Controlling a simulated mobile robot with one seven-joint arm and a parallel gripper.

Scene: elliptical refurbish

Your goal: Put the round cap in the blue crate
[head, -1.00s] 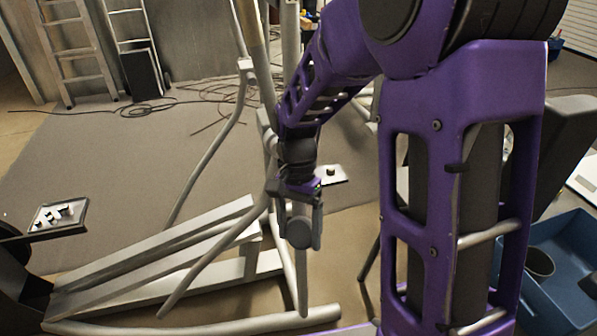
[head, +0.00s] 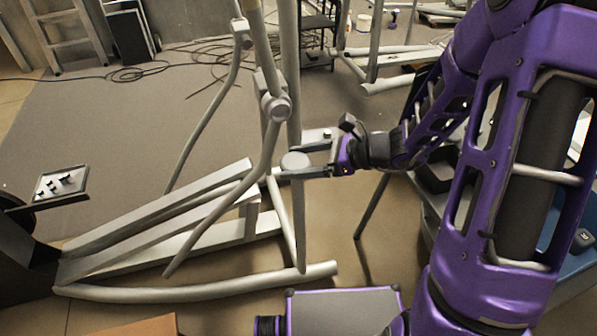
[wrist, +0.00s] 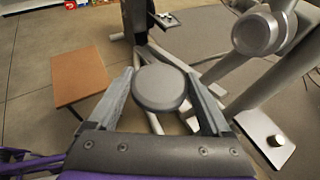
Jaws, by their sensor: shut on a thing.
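The round cap (head: 295,161) is a grey disc held between the fingertips of my gripper (head: 308,161). My gripper is shut on it and points left, in front of the exercise machine's grey tubes in the head view. In the wrist view the cap (wrist: 160,88) sits between the two fingers (wrist: 163,92), its flat face toward the camera. The blue crate (head: 572,279) is at the lower right of the head view, largely hidden behind my purple arm.
The elliptical machine's frame (head: 180,223) has long bars and uprights close around my gripper. A small plate with dark parts (head: 60,184) is at the left. A brown square top (wrist: 80,76) shows in the wrist view. Cables (head: 135,73) lie on the floor behind.

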